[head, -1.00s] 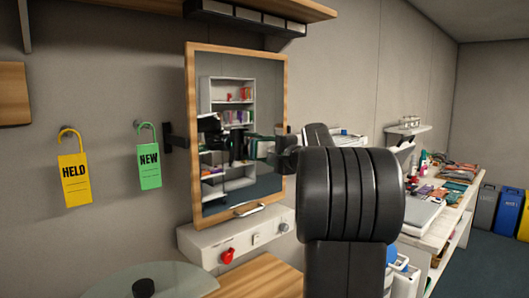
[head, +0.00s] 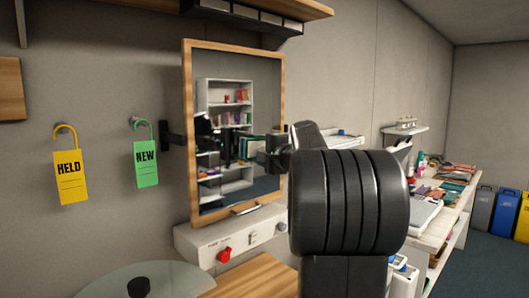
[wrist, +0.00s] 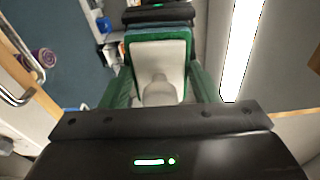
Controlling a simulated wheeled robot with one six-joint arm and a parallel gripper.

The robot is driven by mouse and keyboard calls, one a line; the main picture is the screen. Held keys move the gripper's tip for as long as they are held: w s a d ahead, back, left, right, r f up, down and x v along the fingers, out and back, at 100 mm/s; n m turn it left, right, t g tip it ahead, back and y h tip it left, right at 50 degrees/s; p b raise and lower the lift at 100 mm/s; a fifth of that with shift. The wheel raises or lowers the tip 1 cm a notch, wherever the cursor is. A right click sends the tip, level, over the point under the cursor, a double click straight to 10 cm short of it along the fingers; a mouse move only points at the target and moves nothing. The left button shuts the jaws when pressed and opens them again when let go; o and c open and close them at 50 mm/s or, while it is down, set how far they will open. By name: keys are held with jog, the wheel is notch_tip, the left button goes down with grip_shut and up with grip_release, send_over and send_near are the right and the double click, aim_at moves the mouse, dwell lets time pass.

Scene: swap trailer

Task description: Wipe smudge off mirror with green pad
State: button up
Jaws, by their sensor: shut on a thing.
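The mirror (head: 188,150) hangs on the wall in a light wooden frame and reflects shelves and my arm. My gripper (head: 272,152) is in front of the frame's right side in the head view. In the wrist view, a green pad (wrist: 121,87) with a pale back and a grey knob is held beyond my gripper (wrist: 158,105). The jaws are shut on it; the fingertips are mostly hidden. A mirrored pad and gripper show close above it, so the pad is near the glass. I cannot tell if they touch. I cannot make out the smudge.
A yellow HELD tag (head: 70,178) and a green NEW tag (head: 146,165) hang left of the mirror. A white panel (head: 205,240) with a red knob sits below it. A round glass table (head: 110,283) is at lower left. A cluttered bench (head: 440,220) stands right.

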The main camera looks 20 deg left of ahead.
aim_at(234, 152)
jog(key=shift+s+a+b, duration=0.2)
jog(key=shift+s+a, duration=0.5)
jog(key=shift+s, duration=0.45)
jog(key=shift+s+a+b, duration=0.25)
jog(key=shift+s+a, duration=0.45)
jog(key=shift+s, duration=0.45)
jog(key=shift+s+a+b, duration=0.2)
jog(key=shift+s+a, duration=0.5)
jog(key=shift+s, duration=0.45)
jog(key=shift+d, duration=0.1)
jog(key=shift+d+f, duration=0.1)
jog(key=shift+d, duration=0.1)
jog(key=shift+w+b+v, duration=0.25)
jog(key=shift+b+v, duration=0.85)
jog(key=shift+v, duration=1.65)
jog(key=shift+d, duration=0.3)
jog(key=b+v, duration=0.1)
jog(key=v, duration=0.1)
jog(key=shift+s+d, duration=0.15)
jog(key=shift+d, duration=0.25)
